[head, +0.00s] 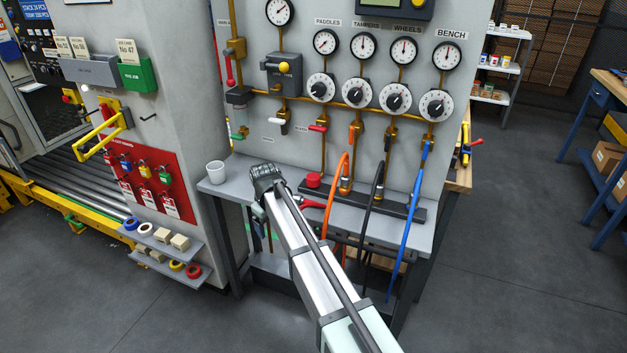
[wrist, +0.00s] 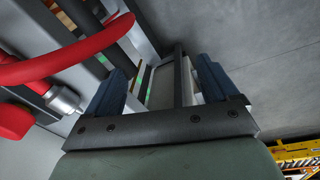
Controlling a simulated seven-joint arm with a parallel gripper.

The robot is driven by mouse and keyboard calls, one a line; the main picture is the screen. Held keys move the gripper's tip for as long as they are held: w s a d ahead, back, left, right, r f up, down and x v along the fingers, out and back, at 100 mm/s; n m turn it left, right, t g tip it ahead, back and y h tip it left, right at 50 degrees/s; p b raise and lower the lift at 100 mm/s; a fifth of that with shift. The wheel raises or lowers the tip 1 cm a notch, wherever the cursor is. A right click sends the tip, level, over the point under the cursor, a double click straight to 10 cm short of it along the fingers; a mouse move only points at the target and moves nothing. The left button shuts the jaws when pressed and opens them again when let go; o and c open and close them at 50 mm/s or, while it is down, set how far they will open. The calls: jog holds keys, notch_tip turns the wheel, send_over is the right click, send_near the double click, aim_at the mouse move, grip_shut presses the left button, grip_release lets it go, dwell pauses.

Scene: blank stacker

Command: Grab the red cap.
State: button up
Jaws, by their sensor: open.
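A red cap (head: 313,180) sits upright at the left end of a dark bar on the grey bench shelf in the head view. My gripper (head: 265,175) is left of the cap and apart from it, over the shelf's left part. In the wrist view my gripper (wrist: 158,75) has its two dark blue fingers spread apart, with nothing held between them. A rounded red piece (wrist: 14,121) at the left edge of the wrist view is partly cut off; I cannot tell if it is the cap.
The gauge panel rises behind.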

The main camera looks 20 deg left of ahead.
jog(key=a+r, duration=0.4)
jog(key=r, duration=0.2)
notch_tip(320, 180, up, 12)
jog(key=m+t+y, duration=0.2)
jog(key=m+y, duration=0.1)
jog(key=m, duration=0.2)
send_over(314, 176)
jog(key=s+d, duration=0.4)
jog(key=x, duration=1.3)
jog(key=shift+d+f, duration=0.1)
jog(key=shift+f, duration=0.25)
jog(key=c, duration=1.1)
jog(key=shift+r, duration=0.1)
